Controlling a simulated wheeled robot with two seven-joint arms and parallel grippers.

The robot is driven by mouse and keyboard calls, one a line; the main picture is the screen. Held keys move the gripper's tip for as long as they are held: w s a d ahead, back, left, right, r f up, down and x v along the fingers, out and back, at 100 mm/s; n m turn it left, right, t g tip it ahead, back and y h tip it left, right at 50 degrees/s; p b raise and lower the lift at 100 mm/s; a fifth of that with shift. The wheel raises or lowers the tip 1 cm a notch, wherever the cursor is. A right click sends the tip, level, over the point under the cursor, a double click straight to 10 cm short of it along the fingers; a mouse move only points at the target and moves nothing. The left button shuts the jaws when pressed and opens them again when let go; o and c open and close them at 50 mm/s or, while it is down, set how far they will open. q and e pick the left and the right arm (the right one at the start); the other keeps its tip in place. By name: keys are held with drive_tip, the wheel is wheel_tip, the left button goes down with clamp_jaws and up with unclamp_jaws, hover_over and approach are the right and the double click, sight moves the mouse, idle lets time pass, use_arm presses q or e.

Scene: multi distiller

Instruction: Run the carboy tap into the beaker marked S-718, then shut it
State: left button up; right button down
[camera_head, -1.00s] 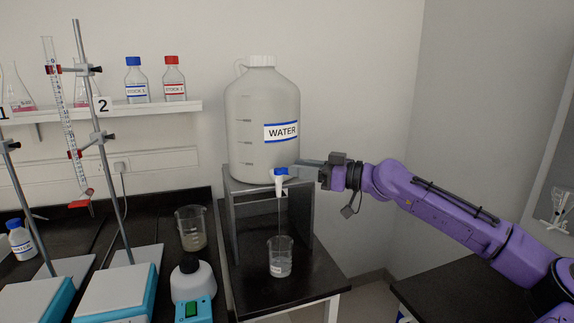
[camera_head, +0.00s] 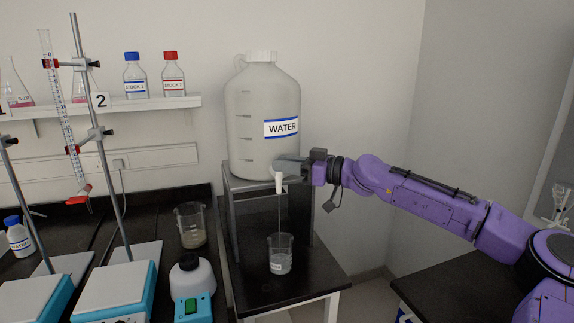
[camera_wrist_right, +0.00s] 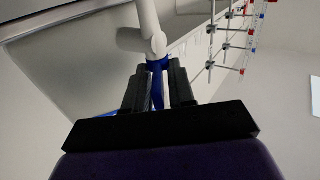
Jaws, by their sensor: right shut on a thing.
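The white carboy (camera_head: 262,105) with a WATER label stands on a grey stand. Its white tap (camera_head: 280,184) points down, and a thin line like a water stream runs from it into a glass beaker (camera_head: 280,258) below. The beaker holds some clear liquid; its label is too small to read. My right gripper (camera_head: 288,168) is at the tap from the right, and its fingers hide the blue tap handle in the head view. In the right wrist view the gripper (camera_wrist_right: 160,88) is shut on the blue handle (camera_wrist_right: 157,80). My left gripper is out of view.
Another beaker (camera_head: 191,226) stands left of the stand (camera_head: 232,210). Stock bottles (camera_head: 135,78) sit on the shelf. Free space lies right of the stand.

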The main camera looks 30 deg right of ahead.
drive_tip(key=shift+w+d+r+n+g+y+p, duration=0.1)
drive_tip(key=shift+w+d+n+g+y+p, duration=0.1)
drive_tip(key=shift+n+g+y+p, duration=1.35)
drive_tip(key=shift+w+d+f+n+g+y+p, duration=0.1)
drive_tip(key=shift+w+n+g+y+p, duration=0.15)
drive_tip(key=shift+n+g+y+p, duration=1.25)
drive_tip(key=shift+w+d+r+n+g+y+p, duration=0.15)
drive_tip(key=shift+n+g+y+p, duration=0.65)
drive_tip(key=shift+g, duration=1.45)
drive_tip(key=shift+n+h+b, duration=0.25)
drive_tip(key=shift+h+b, duration=0.05)
drive_tip(key=shift+h, duration=0.05)
drive_tip(key=c, duration=1.2)
unclamp_jaws()
drive_tip(key=shift+c, duration=0.2)
drive_tip(key=shift+d, duration=0.1)
